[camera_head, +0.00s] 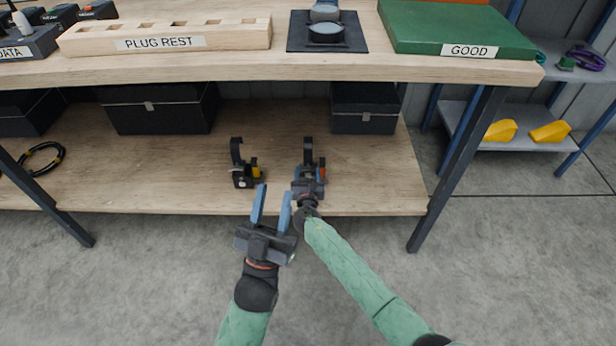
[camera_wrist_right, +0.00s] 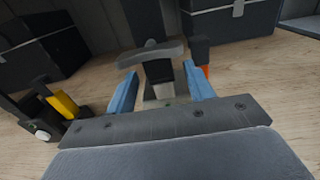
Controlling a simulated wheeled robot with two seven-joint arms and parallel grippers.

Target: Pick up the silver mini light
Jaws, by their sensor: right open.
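On the lower shelf (camera_head: 190,190) stands a small device with a tall black hooked top (camera_head: 308,146), partly hidden by my right gripper (camera_head: 309,175). In the right wrist view its pale silver-grey part (camera_wrist_right: 164,90) lies between the two blue fingers, with black and orange parts (camera_wrist_right: 200,50) around it. It looks like the silver mini light, though its full shape is hidden. The right gripper is open around it; contact cannot be told. My left gripper (camera_head: 272,194) is open and empty in front of the shelf edge.
A similar black device with a yellow part (camera_head: 243,170) stands to the left; it also shows in the wrist view (camera_wrist_right: 62,104). Dark boxes (camera_head: 160,112) (camera_head: 363,112) stand behind. The tabletop (camera_head: 200,68) overhangs the shelf. A black cable coil (camera_head: 42,159) lies far left.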

